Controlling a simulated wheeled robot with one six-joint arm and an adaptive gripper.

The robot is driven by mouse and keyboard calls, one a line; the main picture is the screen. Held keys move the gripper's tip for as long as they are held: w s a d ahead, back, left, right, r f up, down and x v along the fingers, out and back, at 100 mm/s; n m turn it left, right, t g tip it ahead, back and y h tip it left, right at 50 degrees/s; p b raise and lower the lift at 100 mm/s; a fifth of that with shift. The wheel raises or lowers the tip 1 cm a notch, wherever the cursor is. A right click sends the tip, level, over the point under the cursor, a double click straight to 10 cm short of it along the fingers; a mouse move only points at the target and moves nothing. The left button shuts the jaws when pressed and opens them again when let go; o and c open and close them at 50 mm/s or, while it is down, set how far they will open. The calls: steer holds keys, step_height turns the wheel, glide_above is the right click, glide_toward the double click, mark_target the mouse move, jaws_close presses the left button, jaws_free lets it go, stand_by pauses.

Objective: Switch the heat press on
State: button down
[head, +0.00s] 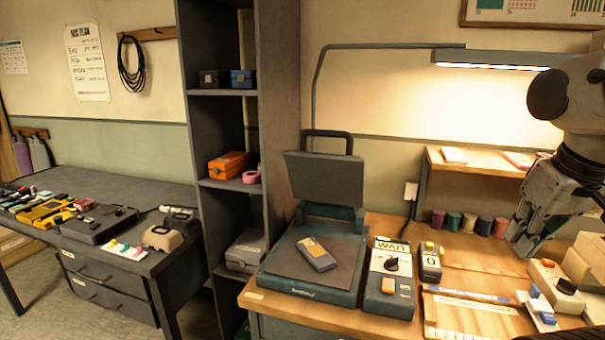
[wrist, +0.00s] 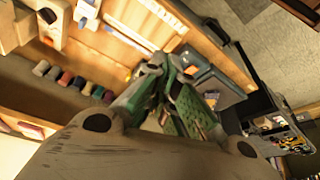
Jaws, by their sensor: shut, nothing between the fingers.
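The heat press (head: 312,264) stands on the wooden bench with its grey lid (head: 325,178) raised. A small grey and yellow object (head: 316,253) lies on its dark bed. Just right of the press is a control box (head: 375,302) with a "WAIT" label (head: 391,247), a black knob (head: 391,264) and an orange switch (head: 388,285). The switch's position is too small to tell. My gripper (head: 520,242) is shut and empty at the right, above the bench and well apart from the control box. Its green fingers (wrist: 158,70) also show in the wrist view.
A small box marked "0" (head: 431,262) stands right of the control box. Several thread spools (head: 469,222) line the bench's back, below a wooden shelf (head: 480,160). A beige box with a black knob (head: 557,284) is at the right. A lamp (head: 495,60) hangs overhead.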

steer(key=shift+s+d+r+t, duration=0.25)
steer(key=shift+d+r+t, duration=0.05)
steer(key=shift+d+r, duration=0.15)
steer(key=shift+a, duration=0.1)
